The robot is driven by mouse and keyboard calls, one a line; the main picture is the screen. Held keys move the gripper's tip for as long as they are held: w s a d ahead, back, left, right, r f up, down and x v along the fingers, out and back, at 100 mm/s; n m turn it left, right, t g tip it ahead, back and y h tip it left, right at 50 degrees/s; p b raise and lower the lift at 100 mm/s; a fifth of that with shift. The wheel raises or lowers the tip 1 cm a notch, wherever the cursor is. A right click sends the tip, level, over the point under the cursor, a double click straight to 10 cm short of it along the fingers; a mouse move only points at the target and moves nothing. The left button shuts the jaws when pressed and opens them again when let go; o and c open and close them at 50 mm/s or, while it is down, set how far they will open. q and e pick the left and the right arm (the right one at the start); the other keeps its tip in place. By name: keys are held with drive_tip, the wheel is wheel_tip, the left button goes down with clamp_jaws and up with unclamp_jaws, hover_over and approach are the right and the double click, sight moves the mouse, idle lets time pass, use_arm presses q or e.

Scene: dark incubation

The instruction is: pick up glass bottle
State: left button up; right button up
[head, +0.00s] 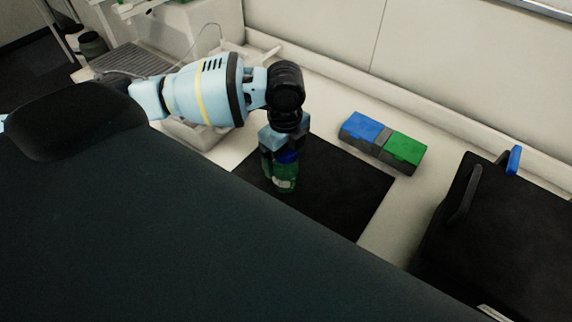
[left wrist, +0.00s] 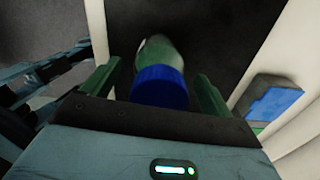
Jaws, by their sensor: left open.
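The glass bottle (head: 285,178) is green with a blue cap and a pale label. It stands upright on a black mat (head: 340,195) on the white bench. My left gripper (head: 279,160) points down from above, with its fingers around the bottle's upper part. In the left wrist view, the blue cap (left wrist: 160,87) and green bottle body (left wrist: 160,52) lie between the two green fingers of my left gripper (left wrist: 158,85). The fingers are open, with gaps on both sides of the cap. The bottle's top is partly hidden by the gripper in the head view. My right gripper is not in view.
A box with blue and green lids (head: 384,142) sits right of the mat, and its blue part (left wrist: 272,102) shows in the left wrist view. A black case-like object (head: 505,225) stands at the right. The mat's right part is clear. A wall runs behind the bench.

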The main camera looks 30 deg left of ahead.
use_arm(q)
drive_tip(key=shift+f, duration=0.4)
drive_tip(key=shift+r, duration=0.1)
drive_tip(key=c, duration=1.7)
